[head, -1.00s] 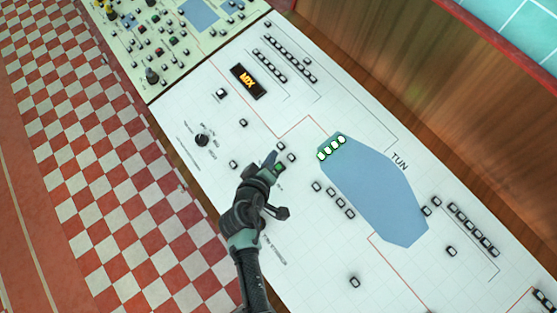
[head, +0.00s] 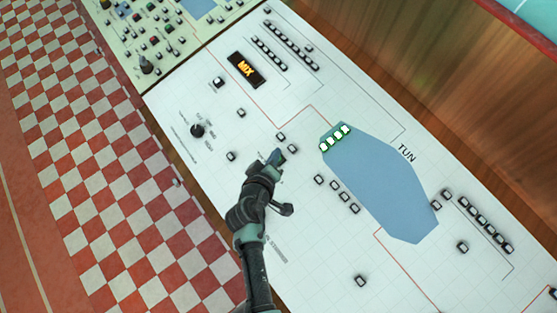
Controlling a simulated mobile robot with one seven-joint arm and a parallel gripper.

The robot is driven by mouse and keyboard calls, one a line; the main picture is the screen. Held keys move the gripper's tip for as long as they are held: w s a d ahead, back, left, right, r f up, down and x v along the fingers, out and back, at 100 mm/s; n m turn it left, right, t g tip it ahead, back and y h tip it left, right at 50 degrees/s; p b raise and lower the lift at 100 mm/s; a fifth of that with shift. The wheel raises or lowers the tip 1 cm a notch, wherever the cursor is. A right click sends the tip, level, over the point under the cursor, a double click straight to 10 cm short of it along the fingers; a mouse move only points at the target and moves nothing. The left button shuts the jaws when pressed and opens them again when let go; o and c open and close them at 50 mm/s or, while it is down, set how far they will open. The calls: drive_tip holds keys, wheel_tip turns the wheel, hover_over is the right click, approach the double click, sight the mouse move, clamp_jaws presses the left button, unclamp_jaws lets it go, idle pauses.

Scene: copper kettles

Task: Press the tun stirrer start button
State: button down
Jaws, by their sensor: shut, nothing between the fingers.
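My gripper (head: 276,157) is shut and empty, its teal fingertips over the white control panel (head: 330,270), left of the blue tun shape (head: 380,185) marked "TUN". I cannot tell whether the fingertips touch the panel. No button can be made out at the fingertips; my gripper hides that patch of panel. Small dark-rimmed buttons (head: 281,136) stand just above and right of the fingertips. I cannot read which one is the stirrer start button. A row of lit white lamps with green edges (head: 336,138) sits at the tun shape's upper left.
An orange "MIX" display (head: 245,69), a black knob (head: 197,130) and several rows of small buttons (head: 337,194) are on the panel. A cream panel (head: 160,45) adjoins at upper left. A wooden wall (head: 430,70) rises behind. Red-and-white checkered floor (head: 100,170) lies left.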

drive_tip(key=shift+w+d+f+b, duration=0.15)
drive_tip(key=shift+f+b, duration=0.25)
drive_tip(key=shift+f, duration=0.25)
drive_tip(key=shift+w+d+f+b, duration=0.1)
drive_tip(key=shift+f+b, duration=0.25)
drive_tip(key=shift+f, duration=0.25)
idle(1.0)
drive_tip(key=shift+f+b, duration=0.45)
drive_tip(key=shift+b, duration=0.05)
drive_tip(key=shift+d+f+b, duration=0.1)
drive_tip(key=shift+f+b, duration=0.25)
idle(0.4)
drive_tip(key=shift+r, duration=0.1)
drive_tip(key=shift+s+r+p, duration=0.1)
drive_tip(key=shift+r+p, duration=0.55)
drive_tip(key=shift+r, duration=0.05)
drive_tip(key=r+p, duration=0.2)
drive_tip(key=r, duration=0.1)
drive_tip(key=a+r+p, duration=0.1)
drive_tip(key=r+p, duration=0.1)
drive_tip(key=shift+s, duration=0.3)
